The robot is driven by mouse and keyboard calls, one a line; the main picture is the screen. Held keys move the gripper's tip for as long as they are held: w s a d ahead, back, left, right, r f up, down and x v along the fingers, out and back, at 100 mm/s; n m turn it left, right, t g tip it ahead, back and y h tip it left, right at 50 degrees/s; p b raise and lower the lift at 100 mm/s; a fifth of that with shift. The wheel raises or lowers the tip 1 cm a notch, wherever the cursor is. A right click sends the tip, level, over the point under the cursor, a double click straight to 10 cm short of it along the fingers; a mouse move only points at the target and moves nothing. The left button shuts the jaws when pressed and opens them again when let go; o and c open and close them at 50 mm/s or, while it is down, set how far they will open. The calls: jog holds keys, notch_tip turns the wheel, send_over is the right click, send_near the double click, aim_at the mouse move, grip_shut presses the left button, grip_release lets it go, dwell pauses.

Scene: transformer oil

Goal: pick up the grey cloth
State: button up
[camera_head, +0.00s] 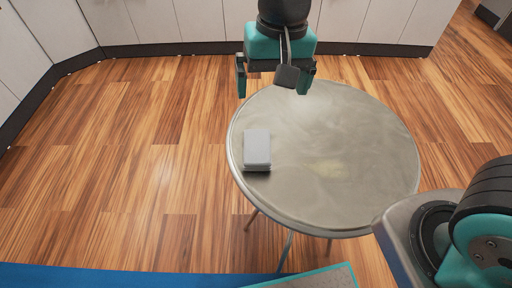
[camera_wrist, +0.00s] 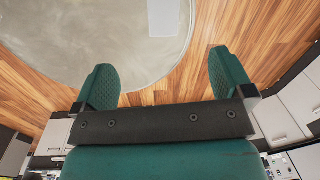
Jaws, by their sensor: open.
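The grey cloth (camera_head: 256,147) is a small, pale, folded block lying flat near the left edge of the round metal table (camera_head: 345,150). In the wrist view, the cloth (camera_wrist: 162,17) shows at the top edge, partly cut off, near the rim of the table (camera_wrist: 75,45). My gripper (camera_head: 273,86) is at the table's far edge, above and beyond the cloth and apart from it. In the wrist view my gripper (camera_wrist: 160,64) has its two green fingers spread wide, with nothing between them.
Wooden floor (camera_head: 130,160) lies open to the left. Pale cabinets (camera_head: 160,20) line the back behind my gripper. A blue surface (camera_head: 100,277) runs along the bottom edge.

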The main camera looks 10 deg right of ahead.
notch_tip(320, 180, down, 4)
jog(key=w+a+m+h, duration=0.1)
jog(key=w+a+m, duration=0.1)
jog(key=w, duration=0.1)
send_over(257, 145)
notch_tip(257, 145, down, 10)
jog(key=shift+f, duration=3.1)
jog(key=shift+c, duration=0.5)
jog(key=c, duration=1)
